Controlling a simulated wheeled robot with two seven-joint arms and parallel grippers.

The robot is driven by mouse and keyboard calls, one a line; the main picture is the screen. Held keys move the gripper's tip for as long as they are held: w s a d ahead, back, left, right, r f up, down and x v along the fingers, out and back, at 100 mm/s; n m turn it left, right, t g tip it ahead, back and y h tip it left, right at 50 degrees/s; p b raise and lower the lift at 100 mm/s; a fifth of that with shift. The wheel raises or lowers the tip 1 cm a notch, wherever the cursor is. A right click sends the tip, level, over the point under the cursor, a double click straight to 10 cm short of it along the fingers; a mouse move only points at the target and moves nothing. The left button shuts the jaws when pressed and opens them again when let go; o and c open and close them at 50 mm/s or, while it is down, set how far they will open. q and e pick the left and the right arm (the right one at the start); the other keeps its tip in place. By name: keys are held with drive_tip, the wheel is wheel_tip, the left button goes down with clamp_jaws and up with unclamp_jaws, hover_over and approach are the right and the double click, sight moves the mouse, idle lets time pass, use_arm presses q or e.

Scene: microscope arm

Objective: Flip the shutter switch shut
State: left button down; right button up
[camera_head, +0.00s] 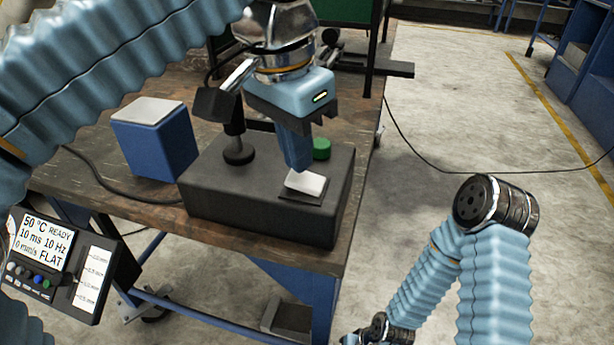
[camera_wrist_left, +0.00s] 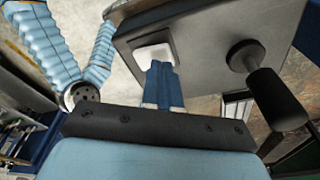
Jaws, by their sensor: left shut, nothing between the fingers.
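The shutter switch is a white rocker (camera_head: 306,183) in a dark frame on top of a dark grey box (camera_head: 225,190). Its white face also shows in the left wrist view (camera_wrist_left: 152,52). My left gripper (camera_head: 301,168) points down with its blue fingers shut and empty. The fingertips are right at the far edge of the rocker, and they hide part of it. I cannot tell whether they press on it. In the left wrist view the shut fingertips (camera_wrist_left: 160,66) overlap the rocker's edge. My right gripper is not in view; only part of my right arm shows.
A black joystick-like knob (camera_head: 238,150) stands on the box left of the switch, and a green button (camera_head: 321,148) sits behind it. A blue block with a white top (camera_head: 150,135) stands left on the wooden table (camera_head: 190,85). A display panel (camera_head: 45,245) hangs at lower left.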

use_arm(q)
drive_tip(key=shift+f+b, duration=0.5)
drive_tip(key=shift+f, duration=0.25)
drive_tip(key=shift+r, duration=0.1)
wheel_tip(320, 180, up, 3)
drive_tip(key=p, duration=0.3)
drive_tip(key=shift+r+p, duration=0.5)
drive_tip(key=shift+r, duration=1.45)
